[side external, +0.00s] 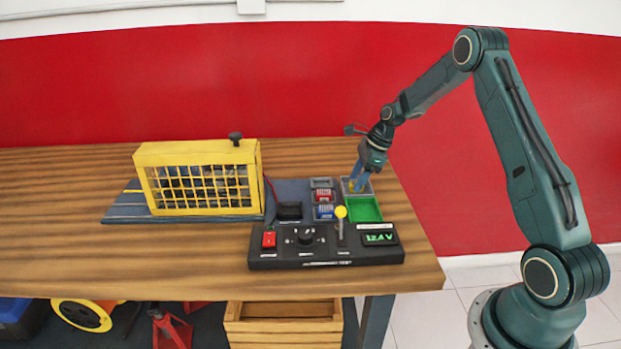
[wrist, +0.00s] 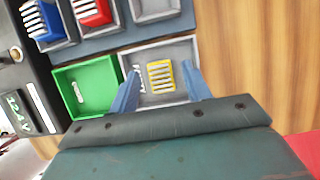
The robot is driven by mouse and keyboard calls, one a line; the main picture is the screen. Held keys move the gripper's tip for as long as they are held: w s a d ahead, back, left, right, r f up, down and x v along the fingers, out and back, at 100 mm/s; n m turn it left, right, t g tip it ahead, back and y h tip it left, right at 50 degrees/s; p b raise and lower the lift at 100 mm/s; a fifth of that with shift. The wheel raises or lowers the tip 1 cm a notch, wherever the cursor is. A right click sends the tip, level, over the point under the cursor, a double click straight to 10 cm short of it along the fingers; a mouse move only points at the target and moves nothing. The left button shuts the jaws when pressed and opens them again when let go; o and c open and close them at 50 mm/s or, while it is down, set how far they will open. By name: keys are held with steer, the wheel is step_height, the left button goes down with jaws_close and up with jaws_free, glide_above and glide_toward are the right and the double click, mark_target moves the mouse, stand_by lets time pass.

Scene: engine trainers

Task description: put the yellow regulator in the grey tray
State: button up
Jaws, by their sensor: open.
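The yellow regulator (wrist: 160,75) is a small ribbed block lying inside the grey tray (wrist: 165,52) in the wrist view. White label marks show on the tray floor beside it. My gripper (wrist: 160,68) is open, with one blue finger on each side of the regulator and a gap visible on both sides. In the side external view my gripper (side external: 358,184) is down at the grey tray (side external: 346,184), at the right of the board. There the fingers mostly hide the regulator.
The empty green tray (wrist: 90,82) adjoins the grey tray. Red (wrist: 92,10) and blue (wrist: 42,22) regulators sit in their slots, beside an empty grey slot (wrist: 155,8). The control panel (side external: 325,247) with a yellow-knobbed lever (side external: 341,213) stands in front. Bare wood (wrist: 255,60) lies to the right.

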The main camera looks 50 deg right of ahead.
steer(key=v, duration=1.2)
steer(key=shift+r, duration=0.15)
steer(key=shift+a, duration=0.1)
stand_by(0.3)
steer(key=s+a+r+n+h, duration=0.1)
steer(key=s+a+r+n, duration=0.4)
steer(key=a+r+n, duration=0.3)
steer(key=s+a+r+n+h, duration=0.1)
steer(key=s+a+r+n, duration=0.45)
steer(key=a, duration=0.45)
steer(key=s+a+n+t, duration=0.1)
steer(key=s+a+n, duration=0.2)
steer(key=s+n, duration=0.3)
steer(key=s+a+n+t+h, duration=0.1)
steer(key=s+a+n, duration=0.2)
steer(key=s+n, duration=0.4)
steer(key=s, duration=0.4)
steer(key=shift+s+a+f, duration=0.2)
steer(key=shift+a+f, duration=0.05)
steer(key=shift+a, duration=0.15)
